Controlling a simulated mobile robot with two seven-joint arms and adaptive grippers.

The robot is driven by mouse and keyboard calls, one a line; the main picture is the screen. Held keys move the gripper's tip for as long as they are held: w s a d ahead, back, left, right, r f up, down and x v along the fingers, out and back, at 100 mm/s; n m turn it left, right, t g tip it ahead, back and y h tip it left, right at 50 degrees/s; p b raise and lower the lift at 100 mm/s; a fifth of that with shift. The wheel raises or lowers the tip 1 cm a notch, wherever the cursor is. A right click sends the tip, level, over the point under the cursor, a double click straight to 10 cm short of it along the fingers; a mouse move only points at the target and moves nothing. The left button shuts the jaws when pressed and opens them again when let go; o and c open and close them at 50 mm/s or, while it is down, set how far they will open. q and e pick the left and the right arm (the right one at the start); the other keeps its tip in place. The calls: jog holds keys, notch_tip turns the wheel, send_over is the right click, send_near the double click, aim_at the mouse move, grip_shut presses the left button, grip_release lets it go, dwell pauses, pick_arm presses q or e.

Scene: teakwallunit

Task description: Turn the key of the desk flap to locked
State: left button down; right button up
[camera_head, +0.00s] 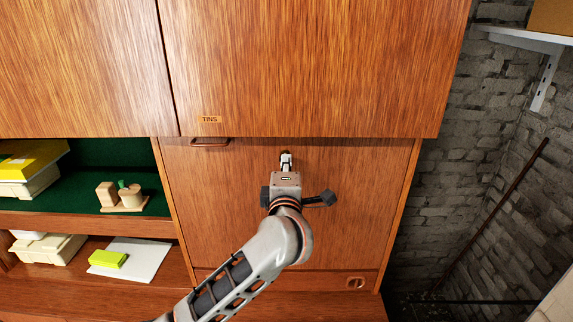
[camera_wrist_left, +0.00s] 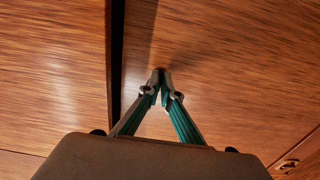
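The desk flap (camera_head: 350,210) is the upright wooden panel under the upper cabinet, and it is closed. My left gripper (camera_head: 286,158) is in front of its upper middle part, just below the upper cabinet's lower edge. In the left wrist view the two fingers (camera_wrist_left: 161,78) run together at the tips, close to a wooden surface. I cannot make out the key in either view; the gripper covers the part of the flap behind it. Whether the fingertips touch the wood I cannot tell. My right gripper is not in view.
The upper cabinet (camera_head: 320,60) juts out above the flap, with a "TINS" label (camera_head: 209,119). A handle (camera_head: 210,142) sits at the flap's upper left. A drawer with a round pull (camera_head: 356,283) lies below. Open shelves with boxes are at left; a brick wall (camera_head: 500,190) is at right.

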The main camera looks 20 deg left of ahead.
pick_arm(q)
jog(key=c, duration=2.3)
grip_release()
jog(key=shift+w+a, duration=0.1)
jog(key=v, duration=1.2)
